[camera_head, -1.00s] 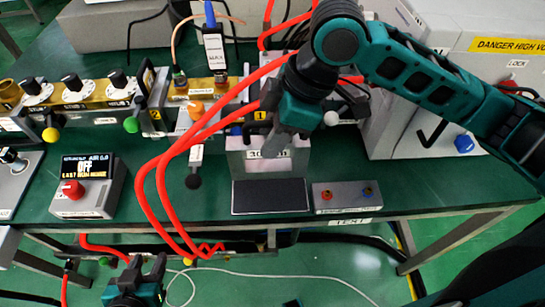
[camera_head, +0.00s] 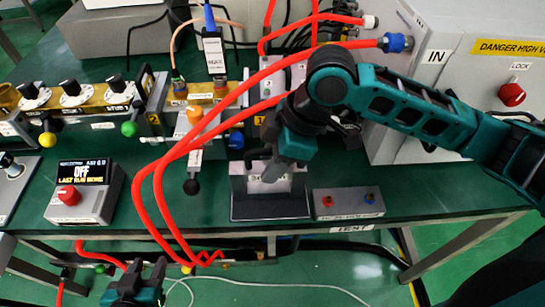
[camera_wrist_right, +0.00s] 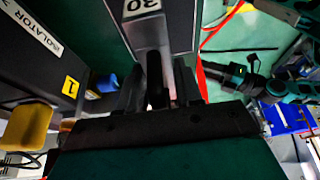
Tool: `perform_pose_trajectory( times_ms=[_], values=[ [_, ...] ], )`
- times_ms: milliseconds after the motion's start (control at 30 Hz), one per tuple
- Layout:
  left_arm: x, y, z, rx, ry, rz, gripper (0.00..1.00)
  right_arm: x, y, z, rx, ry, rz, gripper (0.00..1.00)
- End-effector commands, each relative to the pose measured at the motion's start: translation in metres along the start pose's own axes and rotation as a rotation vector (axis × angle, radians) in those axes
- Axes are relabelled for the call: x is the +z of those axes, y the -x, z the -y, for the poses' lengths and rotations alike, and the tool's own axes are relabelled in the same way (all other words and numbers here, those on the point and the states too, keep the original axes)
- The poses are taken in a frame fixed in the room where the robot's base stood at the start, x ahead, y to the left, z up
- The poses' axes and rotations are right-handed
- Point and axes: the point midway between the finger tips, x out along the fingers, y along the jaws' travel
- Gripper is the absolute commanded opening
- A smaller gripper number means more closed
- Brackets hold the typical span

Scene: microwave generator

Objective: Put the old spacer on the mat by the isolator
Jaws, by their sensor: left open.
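The old spacer appears to be the pale grey labelled piece (camera_head: 262,178) under my right gripper (camera_head: 283,168), over the rear part of the dark mat (camera_head: 270,209). I cannot tell whether it touches the mat. In the right wrist view the grey piece marked "30" (camera_wrist_right: 147,35) runs in between the fingers of my right gripper (camera_wrist_right: 158,90), which look shut on it. The isolator (camera_wrist_right: 50,50) shows its label at the left of that view. My left gripper (camera_head: 140,285) is open and empty, low beyond the table's front edge.
Red hoses (camera_head: 150,190) loop down left of the mat. A small grey box with red and blue sockets (camera_head: 347,201) stands right of the mat, near the front edge. A display box (camera_head: 85,190) is at the left, and a large grey cabinet (camera_head: 430,60) at the right.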

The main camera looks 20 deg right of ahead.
Motion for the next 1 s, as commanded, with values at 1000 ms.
perform_pose_trajectory(
  times_ms=[1000],
  values=[
    [-0.009, 0.014, 0.006, -0.014, -0.003, 0.007, 0.43, -0.002, 0.097, -0.001, 0.004, 0.000, 0.001, 0.57]
  ],
)
